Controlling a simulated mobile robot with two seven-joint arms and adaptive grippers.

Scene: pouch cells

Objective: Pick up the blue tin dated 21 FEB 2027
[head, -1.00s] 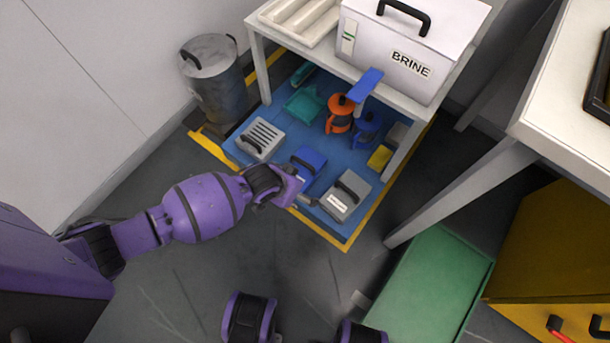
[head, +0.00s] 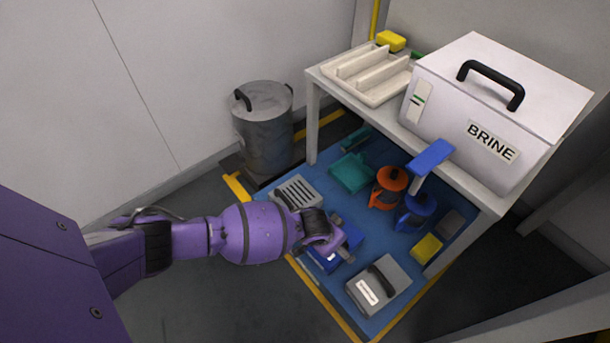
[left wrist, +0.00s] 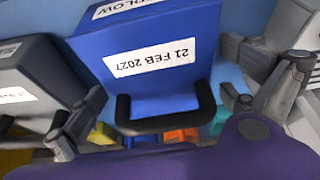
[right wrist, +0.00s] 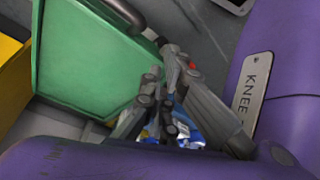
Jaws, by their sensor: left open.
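The blue tin (head: 324,262) lies on the blue mat, partly hidden by my left gripper (head: 343,240) in the head view. In the left wrist view the blue tin (left wrist: 150,88) shows a white label reading 21 FEB 2027, upside down, and a black handle (left wrist: 165,124). A second label is partly cut off at the top. My left gripper (left wrist: 168,108) is open, with one finger on each side of the tin's handle and apart from it. My right gripper (right wrist: 163,75) shows only in the right wrist view, its fingers close together with nothing seen between them.
A grey tin (head: 380,286) lies close to the right of the blue tin, a vented grey box (head: 298,192) to its upper left. Orange (head: 388,188) and blue (head: 416,210) containers stand behind. The table (head: 480,190) with the BRINE box (head: 470,110) overhangs the mat's back.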

